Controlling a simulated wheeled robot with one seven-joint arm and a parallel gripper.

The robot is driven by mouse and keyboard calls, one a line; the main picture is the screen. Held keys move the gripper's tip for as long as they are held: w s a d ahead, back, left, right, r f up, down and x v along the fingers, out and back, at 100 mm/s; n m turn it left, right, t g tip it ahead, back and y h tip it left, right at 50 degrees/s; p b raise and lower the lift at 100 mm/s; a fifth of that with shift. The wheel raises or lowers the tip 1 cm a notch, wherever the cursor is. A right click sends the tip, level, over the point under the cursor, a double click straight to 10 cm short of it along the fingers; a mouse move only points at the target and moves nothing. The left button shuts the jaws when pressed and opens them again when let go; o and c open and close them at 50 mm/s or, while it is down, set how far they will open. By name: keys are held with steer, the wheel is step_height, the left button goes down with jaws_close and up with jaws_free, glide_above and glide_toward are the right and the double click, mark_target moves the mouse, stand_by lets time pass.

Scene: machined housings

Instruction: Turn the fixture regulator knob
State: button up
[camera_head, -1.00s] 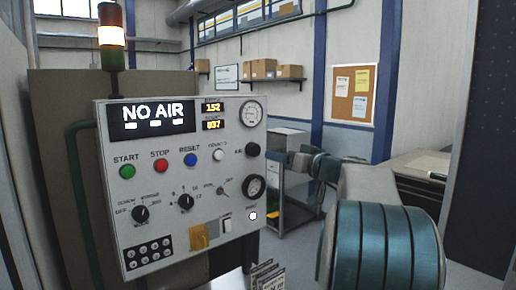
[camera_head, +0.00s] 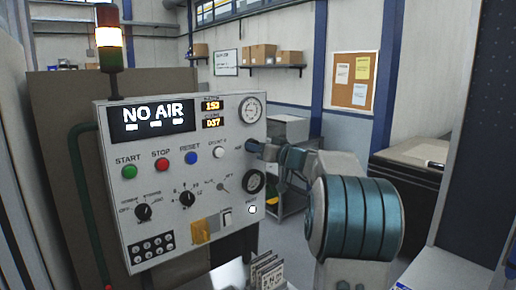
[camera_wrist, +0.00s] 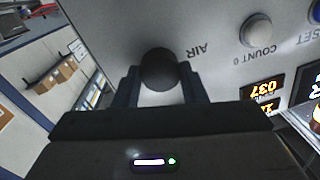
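The control panel (camera_head: 220,148) fills the left of the head view, with its display (camera_head: 152,114) reading NO AIR. The round black regulator knob (camera_wrist: 160,66), beside the AIR label, stands out from the panel in the wrist view. My gripper (camera_head: 258,148) reaches the panel's right edge at this knob. In the wrist view the two dark fingers of my gripper (camera_wrist: 160,76) lie on either side of the knob, very close to it. Whether they press on it cannot be told. In the head view my gripper largely hides the knob.
Start, stop and reset buttons, selector knobs and a yellow part (camera_head: 200,231) are on the panel. A cart stands behind my arm.

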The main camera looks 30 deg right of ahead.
steer(key=c, duration=0.3)
steer(key=shift+f+b, duration=0.1)
steer(key=shift+b, duration=0.35)
steer(key=shift+a+m+t+h+b, duration=0.3)
steer(key=shift+m+b, duration=0.85)
steer(key=shift+m, duration=4.05)
steer(key=shift+d+m+g+h+b, duration=0.15)
steer(key=shift+m+h+b, duration=0.65)
steer(key=shift+m, duration=4.4)
steer(key=shift+a+m+t+h+b, duration=0.2)
steer(key=shift+m+b, duration=1.25)
steer(key=shift+m, duration=3.75)
steer(key=shift+d+m, duration=0.15)
steer(key=shift+m, duration=0.15)
